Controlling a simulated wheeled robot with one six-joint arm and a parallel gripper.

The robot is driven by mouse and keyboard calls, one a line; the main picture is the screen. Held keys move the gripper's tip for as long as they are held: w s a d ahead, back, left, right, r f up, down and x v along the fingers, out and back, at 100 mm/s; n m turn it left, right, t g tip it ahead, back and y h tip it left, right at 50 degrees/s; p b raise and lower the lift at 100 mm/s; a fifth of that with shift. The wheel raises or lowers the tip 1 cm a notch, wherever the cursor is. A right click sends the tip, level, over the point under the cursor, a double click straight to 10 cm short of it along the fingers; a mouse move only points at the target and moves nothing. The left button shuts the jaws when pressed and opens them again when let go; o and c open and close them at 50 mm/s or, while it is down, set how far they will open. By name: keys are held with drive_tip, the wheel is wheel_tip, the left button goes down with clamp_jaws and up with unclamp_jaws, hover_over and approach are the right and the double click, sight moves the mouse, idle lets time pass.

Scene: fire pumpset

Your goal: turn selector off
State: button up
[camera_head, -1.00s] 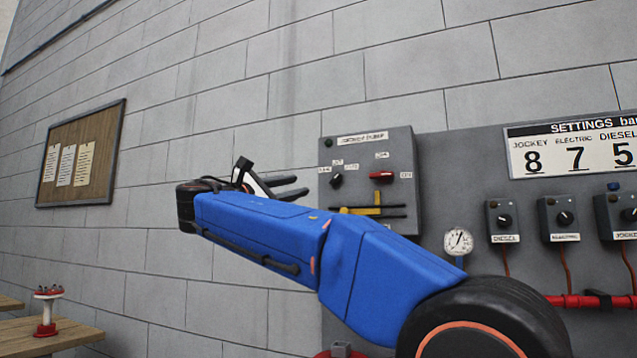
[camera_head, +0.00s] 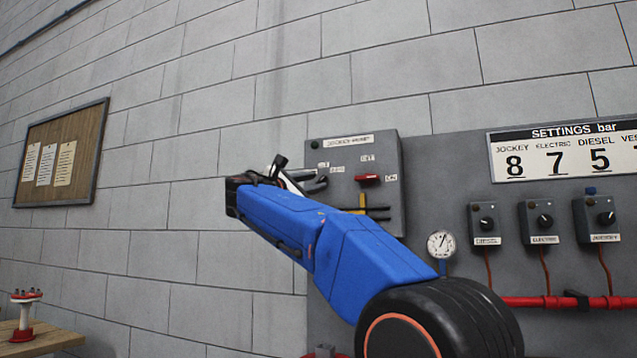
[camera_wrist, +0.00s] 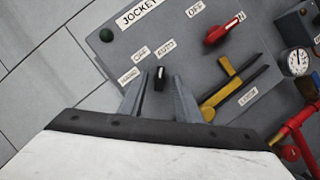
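The black selector knob (camera_wrist: 159,78) sits on the grey jockey control box (camera_wrist: 105,58). In the wrist view its white mark points up toward the AUTO label (camera_wrist: 166,46); the OFF label (camera_wrist: 140,52) is to its upper left. My gripper (camera_wrist: 158,86) is open, with one finger on each side of the knob. I cannot tell whether either finger touches it. In the head view my gripper (camera_head: 312,184) is in front of the box's left side, and the knob is hard to separate from the dark fingertips.
A red switch handle (camera_head: 367,178) and a yellow lever (camera_head: 363,203) are on the same box, right of my gripper. A pressure gauge (camera_head: 441,244), several small selector boxes and a red pipe (camera_head: 530,301) are further right.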

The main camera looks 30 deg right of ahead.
drive_tip(key=shift+x, duration=1.4)
clamp_jaws()
drive_tip(key=shift+n, duration=0.5)
drive_tip(key=n+t, duration=0.2)
drive_tip(key=n, duration=0.1)
drive_tip(key=shift+n, duration=0.3)
drive_tip(key=n+t+y, duration=0.1)
drive_tip(key=n, duration=0.3)
drive_tip(key=n+t, duration=0.2)
drive_tip(key=n, duration=0.1)
drive_tip(key=shift+n+y, duration=0.4)
drive_tip(key=shift+t, duration=0.4)
